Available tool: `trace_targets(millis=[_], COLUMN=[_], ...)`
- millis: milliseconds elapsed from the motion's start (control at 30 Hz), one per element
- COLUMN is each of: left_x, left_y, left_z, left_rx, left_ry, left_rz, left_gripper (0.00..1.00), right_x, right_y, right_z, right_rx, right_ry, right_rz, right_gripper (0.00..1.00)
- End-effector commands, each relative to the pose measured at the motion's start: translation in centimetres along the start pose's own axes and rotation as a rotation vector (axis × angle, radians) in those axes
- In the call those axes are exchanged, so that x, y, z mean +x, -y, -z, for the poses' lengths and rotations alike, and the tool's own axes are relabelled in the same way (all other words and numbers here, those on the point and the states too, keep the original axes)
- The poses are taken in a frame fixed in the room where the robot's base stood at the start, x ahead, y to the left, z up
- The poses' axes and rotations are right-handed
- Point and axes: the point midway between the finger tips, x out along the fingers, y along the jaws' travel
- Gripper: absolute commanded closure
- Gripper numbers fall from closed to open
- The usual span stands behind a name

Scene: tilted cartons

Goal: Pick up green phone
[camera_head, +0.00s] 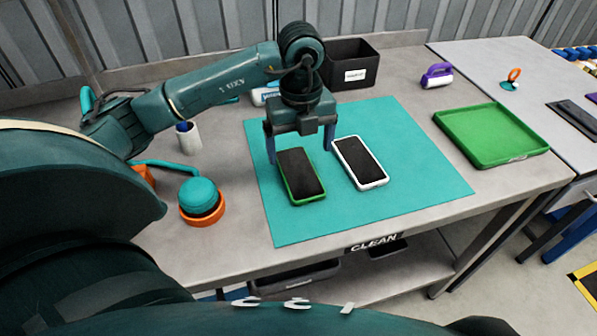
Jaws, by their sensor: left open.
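A green-cased phone (301,177) lies screen up on the teal mat (420,180). A white-cased phone (360,163) lies just to its right, apart from it. My left gripper (300,152) points down over the far end of the green phone. Its two fingers are spread apart, with the left finger by the phone's left side and the right finger in the gap towards the white phone. Nothing is held. I cannot tell how high the fingertips are above the mat. My right gripper is not in view.
A black labelled bin (351,65) stands behind the mat. A green tray (490,134) and a purple-handled item (437,75) are to the right. A teal ball in an orange ring (200,200) and a white cup (189,140) are at left. The mat's front right is clear.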

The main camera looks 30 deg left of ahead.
Motion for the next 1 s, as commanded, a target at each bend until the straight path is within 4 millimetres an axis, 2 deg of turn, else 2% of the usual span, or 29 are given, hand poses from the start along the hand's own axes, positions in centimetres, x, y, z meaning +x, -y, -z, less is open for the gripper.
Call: trace_targets(millis=[167,433,567,767,1000], left_x=[1.2,5.1,5.8,5.8,5.8], left_y=[-0.1,-0.4,-0.4,-0.3,-0.3], left_z=[0.0,-0.1,-0.1,-0.1,-0.1], left_rx=[0.0,0.001,0.001,0.001,0.001], left_ry=[-0.001,-0.003,-0.001,-0.001,-0.001], left_rz=[-0.002,-0.002,0.001,0.001,0.001], left_gripper=[0.09,0.09,0.09,0.09,0.29], right_x=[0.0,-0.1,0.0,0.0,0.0], right_y=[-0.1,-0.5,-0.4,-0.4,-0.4], right_z=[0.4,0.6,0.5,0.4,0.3], right_rx=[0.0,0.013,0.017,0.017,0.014], right_ry=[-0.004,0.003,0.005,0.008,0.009], right_rz=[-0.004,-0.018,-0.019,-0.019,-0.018], right_gripper=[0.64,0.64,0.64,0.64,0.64])
